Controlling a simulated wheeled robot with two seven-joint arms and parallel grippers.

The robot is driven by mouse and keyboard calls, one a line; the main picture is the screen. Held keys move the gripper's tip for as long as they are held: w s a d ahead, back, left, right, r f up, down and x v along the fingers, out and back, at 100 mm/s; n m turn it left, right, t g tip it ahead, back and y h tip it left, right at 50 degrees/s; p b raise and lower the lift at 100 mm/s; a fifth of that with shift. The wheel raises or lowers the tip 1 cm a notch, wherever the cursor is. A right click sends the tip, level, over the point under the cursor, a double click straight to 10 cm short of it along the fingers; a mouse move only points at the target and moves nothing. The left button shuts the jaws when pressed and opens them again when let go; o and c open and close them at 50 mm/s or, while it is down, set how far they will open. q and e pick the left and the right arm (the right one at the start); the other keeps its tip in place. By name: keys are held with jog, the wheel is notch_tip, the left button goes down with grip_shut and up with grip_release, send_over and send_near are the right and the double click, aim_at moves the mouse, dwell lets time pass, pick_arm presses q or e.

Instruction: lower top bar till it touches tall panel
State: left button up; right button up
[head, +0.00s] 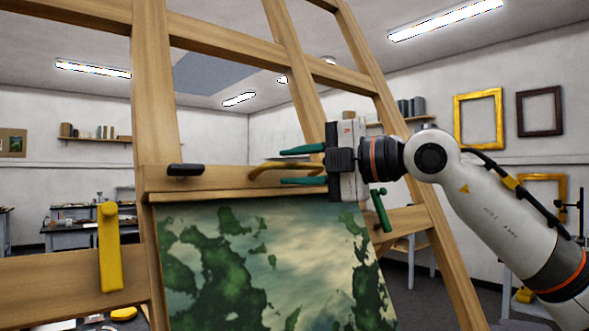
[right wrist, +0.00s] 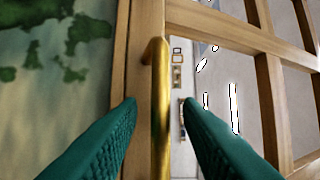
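The top bar (head: 215,178) is a wooden crosspiece on the easel, with a curved brass handle (head: 270,168) on its front. The tall panel (head: 290,255), painted with green blotches over a pale ground, stands below it. Its upper edge is close under the bar; I cannot tell whether they touch. My right gripper (head: 284,166) reaches in from the right, its green fingers above and below the handle. In the right wrist view the brass handle (right wrist: 161,85) runs between the open fingers, with gaps visible on both sides. My left gripper is not in view.
A black knob (head: 185,170) sits at the bar's left end. A yellow lever (head: 110,247) is on the left of the easel, and a green lever (head: 380,210) is right of the panel. The easel's uprights (head: 155,85) frame the space. Empty picture frames (head: 478,120) hang behind.

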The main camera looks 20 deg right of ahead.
jog(key=b+v, duration=0.3)
jog(key=v, duration=0.8)
jog(key=shift+s, duration=0.25)
jog(key=shift+d+r, duration=0.1)
